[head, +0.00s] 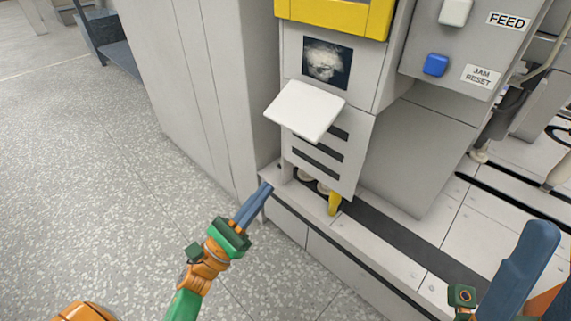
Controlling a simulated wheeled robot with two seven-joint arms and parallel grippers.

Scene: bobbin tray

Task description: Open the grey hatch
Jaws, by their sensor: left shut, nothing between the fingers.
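The light grey panel with several dark slots (331,170) on the front of the machine looks like the hatch. Its lower edge hangs over a recess, and I cannot tell how far it is swung. A white plate (303,108) sticks out tilted above the slots and hides part of the panel. My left gripper (267,187) is shut and empty, its tips near the left front corner of the ledge, left of and below the panel. Part of my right gripper (520,270) shows at the bottom right; whether its fingers are apart is not clear.
Round pale pieces (306,175) and a yellow part (335,203) show in the recess under the panel. A blue button (435,65) sits beside a JAM RESET label at upper right.

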